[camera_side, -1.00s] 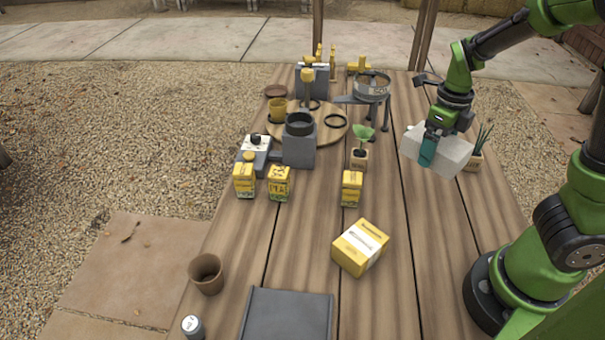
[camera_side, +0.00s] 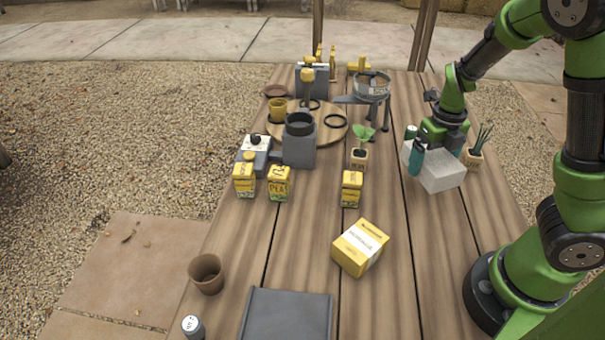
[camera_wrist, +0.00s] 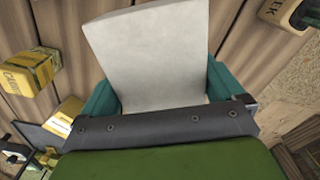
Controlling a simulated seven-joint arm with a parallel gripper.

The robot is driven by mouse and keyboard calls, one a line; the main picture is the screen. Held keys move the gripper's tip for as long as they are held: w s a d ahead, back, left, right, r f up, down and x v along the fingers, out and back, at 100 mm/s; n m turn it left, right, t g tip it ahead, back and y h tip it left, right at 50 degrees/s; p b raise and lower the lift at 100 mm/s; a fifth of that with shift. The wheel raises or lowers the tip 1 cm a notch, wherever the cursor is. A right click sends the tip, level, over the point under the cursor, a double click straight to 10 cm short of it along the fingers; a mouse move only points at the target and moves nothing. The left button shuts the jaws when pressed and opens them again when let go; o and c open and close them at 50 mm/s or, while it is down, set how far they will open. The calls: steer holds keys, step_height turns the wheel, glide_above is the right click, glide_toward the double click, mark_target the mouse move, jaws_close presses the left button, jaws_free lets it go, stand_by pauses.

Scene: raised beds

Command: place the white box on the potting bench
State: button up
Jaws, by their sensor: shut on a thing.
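The white box (camera_side: 440,175) is at the right side of the wooden potting bench (camera_side: 300,225), in front of the right-hand potted plant. My gripper (camera_side: 417,150) comes down over it from behind and is shut on it, a teal finger on either side. In the wrist view the white box (camera_wrist: 155,55) fills the space between the teal fingers of my gripper (camera_wrist: 160,92). The box sits at or very near the bench top; I cannot tell whether its underside touches.
A spiky potted plant (camera_side: 475,155) stands close to the box's right. A seedling pot (camera_side: 360,155) and small yellow carton (camera_side: 352,188) are to its left. A larger yellow box (camera_side: 360,247) lies nearer the front. Bench planks in front of the white box are clear.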

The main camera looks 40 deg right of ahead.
mark_target(423, 190)
steer(key=shift+f, duration=2.75)
steer(key=shift+f, duration=0.2)
steer(key=o, duration=1)
